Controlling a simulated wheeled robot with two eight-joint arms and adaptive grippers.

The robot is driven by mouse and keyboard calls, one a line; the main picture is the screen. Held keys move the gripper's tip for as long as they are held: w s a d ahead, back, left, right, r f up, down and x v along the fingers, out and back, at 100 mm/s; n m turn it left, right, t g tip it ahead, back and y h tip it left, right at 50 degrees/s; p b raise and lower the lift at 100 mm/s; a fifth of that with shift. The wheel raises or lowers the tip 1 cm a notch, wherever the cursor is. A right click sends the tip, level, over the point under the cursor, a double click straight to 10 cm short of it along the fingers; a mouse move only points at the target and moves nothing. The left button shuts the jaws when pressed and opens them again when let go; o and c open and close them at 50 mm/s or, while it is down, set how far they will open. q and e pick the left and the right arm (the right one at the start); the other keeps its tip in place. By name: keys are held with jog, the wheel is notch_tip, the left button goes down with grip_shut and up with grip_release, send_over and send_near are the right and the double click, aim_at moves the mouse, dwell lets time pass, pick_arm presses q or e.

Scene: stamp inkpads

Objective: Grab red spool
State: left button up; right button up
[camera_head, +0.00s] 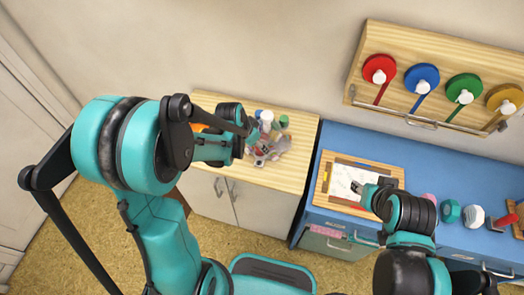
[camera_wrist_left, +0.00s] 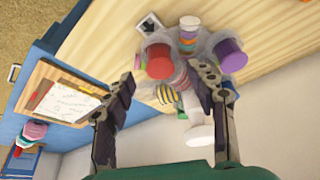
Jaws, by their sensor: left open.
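A red spool-like cylinder (camera_wrist_left: 159,60) sits in a grey, rounded holder in the left wrist view. A purple cylinder (camera_wrist_left: 230,56) is at its right. My left gripper (camera_wrist_left: 163,77) is open, with one finger on each side of the view and the red cylinder beyond and between the tips. I see no contact. In the head view my left arm hides part of this cluster on the wooden cabinet top. A red disc with a hanging ribbon (camera_head: 379,69) is on the wall rack. My right gripper (camera_head: 372,186) is above the paper; its finger opening is unclear.
The wooden rack (camera_head: 452,50) also carries blue, green and gold discs. The blue counter (camera_head: 345,140) holds a wooden board (camera_head: 320,185) with paper, and several small round items at right. A white bottle-like thing (camera_wrist_left: 199,128) stands close to my left fingers.

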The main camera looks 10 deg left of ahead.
pick_arm(q)
jog(key=x, duration=0.3)
jog(key=shift+b, duration=0.35)
jog(key=c, duration=1)
